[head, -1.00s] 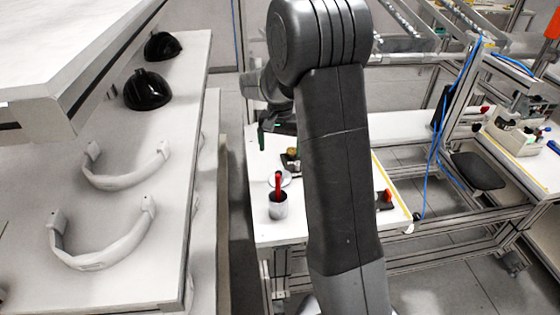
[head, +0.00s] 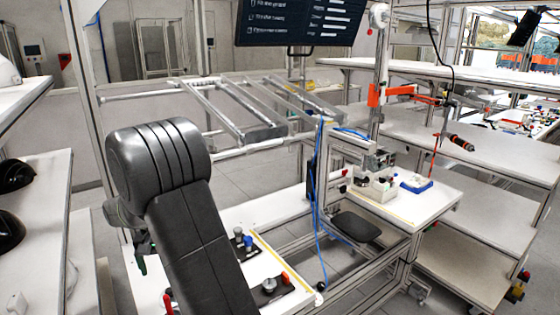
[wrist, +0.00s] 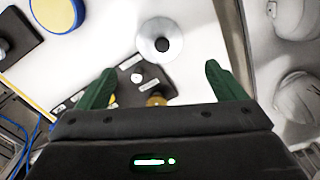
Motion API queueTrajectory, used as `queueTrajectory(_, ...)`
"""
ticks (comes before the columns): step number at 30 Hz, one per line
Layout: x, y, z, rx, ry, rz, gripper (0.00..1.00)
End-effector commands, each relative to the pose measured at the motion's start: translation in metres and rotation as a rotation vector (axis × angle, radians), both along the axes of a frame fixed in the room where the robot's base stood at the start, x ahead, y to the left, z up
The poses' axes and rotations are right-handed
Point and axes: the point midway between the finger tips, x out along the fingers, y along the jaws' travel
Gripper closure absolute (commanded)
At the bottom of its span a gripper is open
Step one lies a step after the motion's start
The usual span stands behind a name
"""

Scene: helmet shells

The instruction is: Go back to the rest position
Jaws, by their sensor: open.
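My gripper (wrist: 160,84) is open in the wrist view. Its two green fingers are spread wide, with nothing between them. It points down over a white worktable (wrist: 195,20). In the head view my arm covers most of the gripper, and only a bit of green shows at the arm's left edge. A pale disc with a dark centre (wrist: 143,50) lies beyond the fingertips. A black helmet shell (head: 14,175) and another black shell (head: 8,232) stand on the left shelf, cut by the picture edge. Pale shells (wrist: 297,95) show at the right of the wrist view.
A white table (head: 262,212) with small fixtures (head: 243,240) lies right of my arm. An aluminium frame (head: 235,115) stands behind. A blue cable (head: 316,190) hangs by a post. White shelves (head: 450,145) fill the right side. A blue and yellow round thing (wrist: 55,12) lies at upper left.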

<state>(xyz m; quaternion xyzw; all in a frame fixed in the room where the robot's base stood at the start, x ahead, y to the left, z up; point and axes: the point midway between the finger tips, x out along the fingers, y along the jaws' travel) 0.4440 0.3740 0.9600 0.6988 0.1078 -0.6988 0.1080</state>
Motion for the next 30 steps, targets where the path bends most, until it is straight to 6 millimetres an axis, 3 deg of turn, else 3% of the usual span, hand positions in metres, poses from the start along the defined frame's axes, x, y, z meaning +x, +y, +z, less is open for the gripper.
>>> queueTrajectory(9, -0.001, -0.001, -0.065, -0.004, 0.004, 0.000, 0.10)
queueTrajectory(15, 0.000, 0.000, -0.093, 0.000, 0.000, 0.000, 0.10)
queueTrajectory(18, 0.000, 0.000, -0.082, 0.001, -0.001, 0.000, 0.10)
queueTrajectory(30, 0.000, 0.000, -0.079, 0.000, 0.000, 0.000, 0.10)
